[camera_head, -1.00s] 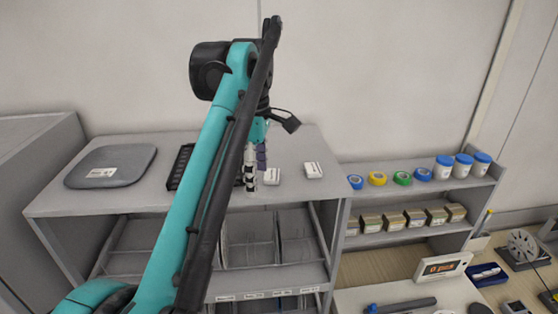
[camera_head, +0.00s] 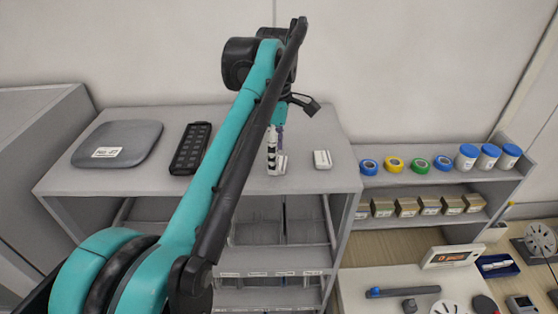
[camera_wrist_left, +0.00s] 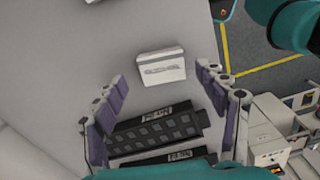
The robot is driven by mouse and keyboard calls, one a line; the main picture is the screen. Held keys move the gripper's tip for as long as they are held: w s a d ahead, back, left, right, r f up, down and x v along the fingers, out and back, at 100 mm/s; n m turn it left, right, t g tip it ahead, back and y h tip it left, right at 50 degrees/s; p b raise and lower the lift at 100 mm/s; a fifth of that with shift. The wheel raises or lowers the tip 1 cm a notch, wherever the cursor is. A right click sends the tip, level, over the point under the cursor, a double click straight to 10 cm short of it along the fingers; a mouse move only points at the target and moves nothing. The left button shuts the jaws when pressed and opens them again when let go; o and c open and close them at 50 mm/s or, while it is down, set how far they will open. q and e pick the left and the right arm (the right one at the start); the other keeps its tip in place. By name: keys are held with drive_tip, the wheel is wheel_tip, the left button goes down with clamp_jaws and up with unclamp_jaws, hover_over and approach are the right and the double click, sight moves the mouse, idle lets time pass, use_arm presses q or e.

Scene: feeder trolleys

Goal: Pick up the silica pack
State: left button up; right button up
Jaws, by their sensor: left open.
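Two small white packs with dark print, which look like silica packs, lie on the grey shelf top (camera_head: 90,185) in the head view. The left one (camera_head: 281,168) is partly hidden by my left gripper (camera_head: 276,148), and the other (camera_head: 322,159) lies clear to its right. In the left wrist view a white printed pack (camera_wrist_left: 162,68) lies ahead of and between the spread purple-padded fingers of my left gripper (camera_wrist_left: 160,78). The fingers are open and I see no contact with the pack. My right gripper is out of view.
A black slotted tray (camera_head: 190,148) and a dark grey labelled pad (camera_head: 118,144) lie left on the shelf top. Coloured tape rolls (camera_head: 393,164) and white jars (camera_head: 488,156) stand on the right shelf. A wall (camera_head: 420,70) rises behind.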

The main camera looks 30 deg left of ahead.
use_arm(q)
drive_tip(key=shift+w+f, duration=0.15)
drive_tip(key=shift+f, duration=0.3)
drive_tip(key=shift+s, duration=0.55)
drive_tip(key=c, duration=0.4)
drive_tip(key=shift+w, duration=0.1)
drive_tip(key=c, duration=0.5)
drive_tip(key=shift+w, duration=0.1)
drive_tip(key=shift+c, duration=0.4)
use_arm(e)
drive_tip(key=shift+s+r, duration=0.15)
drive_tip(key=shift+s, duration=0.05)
